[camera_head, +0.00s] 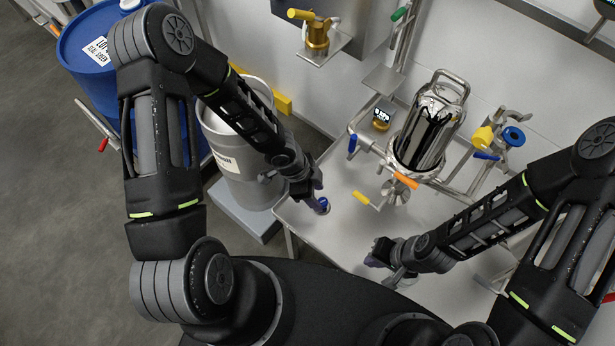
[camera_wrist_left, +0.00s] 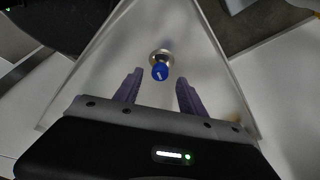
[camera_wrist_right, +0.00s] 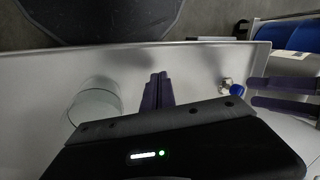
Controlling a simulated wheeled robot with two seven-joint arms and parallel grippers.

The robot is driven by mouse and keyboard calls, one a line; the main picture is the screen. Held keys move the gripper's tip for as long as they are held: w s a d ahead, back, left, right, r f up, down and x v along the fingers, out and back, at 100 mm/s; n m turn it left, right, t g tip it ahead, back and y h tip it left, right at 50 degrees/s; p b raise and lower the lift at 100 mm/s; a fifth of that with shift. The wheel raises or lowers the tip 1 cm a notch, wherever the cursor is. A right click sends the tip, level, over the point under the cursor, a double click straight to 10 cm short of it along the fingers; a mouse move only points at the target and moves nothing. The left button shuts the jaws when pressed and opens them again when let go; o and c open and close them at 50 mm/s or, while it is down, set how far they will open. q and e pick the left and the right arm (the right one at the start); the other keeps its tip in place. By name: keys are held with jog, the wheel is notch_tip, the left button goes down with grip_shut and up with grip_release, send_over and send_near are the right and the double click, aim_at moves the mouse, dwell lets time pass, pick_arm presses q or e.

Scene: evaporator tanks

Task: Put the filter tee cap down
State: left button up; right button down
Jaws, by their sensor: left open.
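The filter tee cap, a metal piece with a blue knob, sits on the steel table near its left corner in the head view (camera_head: 323,205). It also shows in the left wrist view (camera_wrist_left: 160,70) and the right wrist view (camera_wrist_right: 237,89). My left gripper (camera_head: 313,193) is open beside the cap. In the left wrist view the cap is just beyond and between the fingertips (camera_wrist_left: 158,85), with no finger touching it. My right gripper (camera_head: 376,258) is low over the table's front part; its fingers (camera_wrist_right: 158,82) are together and look empty.
A shiny steel filter housing (camera_head: 428,135) with pipes and coloured valve handles stands at the table's back. A grey drum (camera_head: 235,150) and a blue barrel (camera_head: 90,50) stand left. A clear glass vessel (camera_wrist_right: 97,98) is near my right gripper. The table's front left is mostly clear.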

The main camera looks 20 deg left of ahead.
pick_arm(q)
jog(key=p+v, duration=0.3)
jog(key=v, duration=0.5)
jog(key=shift+r, duration=0.4)
jog(key=shift+a, duration=0.1)
jog(key=s+d+f+n+h, duration=0.2)
jog(key=s+d+n, duration=0.6)
jog(key=d+n, duration=0.1)
jog(key=s+f+n, duration=0.1)
jog(key=n, duration=0.1)
jog(key=s+a+f+n+y, duration=0.1)
jog(key=n, duration=0.2)
jog(key=s+a+f+n, duration=0.1)
jog(key=f+n, duration=0.1)
jog(key=shift+s+n+y, duration=0.3)
jog(key=shift+s, duration=0.1)
